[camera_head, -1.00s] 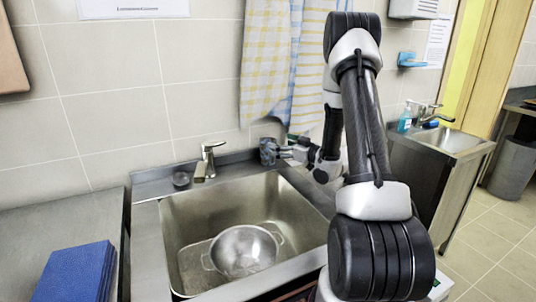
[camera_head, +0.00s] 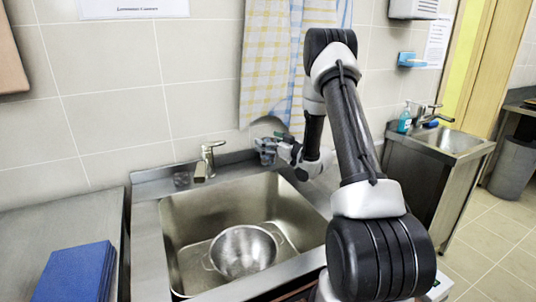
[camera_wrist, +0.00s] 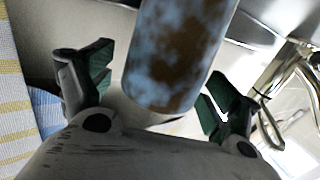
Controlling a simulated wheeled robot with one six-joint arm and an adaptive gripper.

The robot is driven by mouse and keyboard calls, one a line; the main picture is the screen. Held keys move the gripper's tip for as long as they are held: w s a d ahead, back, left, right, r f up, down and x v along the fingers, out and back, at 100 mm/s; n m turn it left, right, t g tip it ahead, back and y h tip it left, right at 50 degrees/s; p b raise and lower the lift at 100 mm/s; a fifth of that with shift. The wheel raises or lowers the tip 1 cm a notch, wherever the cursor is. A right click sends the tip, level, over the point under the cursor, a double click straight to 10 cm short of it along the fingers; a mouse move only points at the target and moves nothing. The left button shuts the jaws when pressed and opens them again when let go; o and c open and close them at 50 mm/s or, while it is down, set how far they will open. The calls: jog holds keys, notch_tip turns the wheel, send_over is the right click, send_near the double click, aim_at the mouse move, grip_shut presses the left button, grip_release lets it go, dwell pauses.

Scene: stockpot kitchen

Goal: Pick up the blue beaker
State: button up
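The blue beaker (camera_wrist: 178,50), a cylinder mottled blue and brown, fills the upper middle of the wrist view. My gripper (camera_wrist: 160,84) is open, with one dark green finger pad on each side of the beaker. A gap shows between the left finger and the beaker; whether the right finger touches it I cannot tell. In the head view my gripper (camera_head: 276,149) is at the back right corner of the sink, by the wall, and largely covers the beaker there.
The sink (camera_head: 185,228) holds a metal colander (camera_head: 242,252). Checked towels (camera_head: 290,65) hang just above my gripper. A blue book-like block (camera_head: 74,272) lies on the left counter.

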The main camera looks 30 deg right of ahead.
jog(key=c, duration=1)
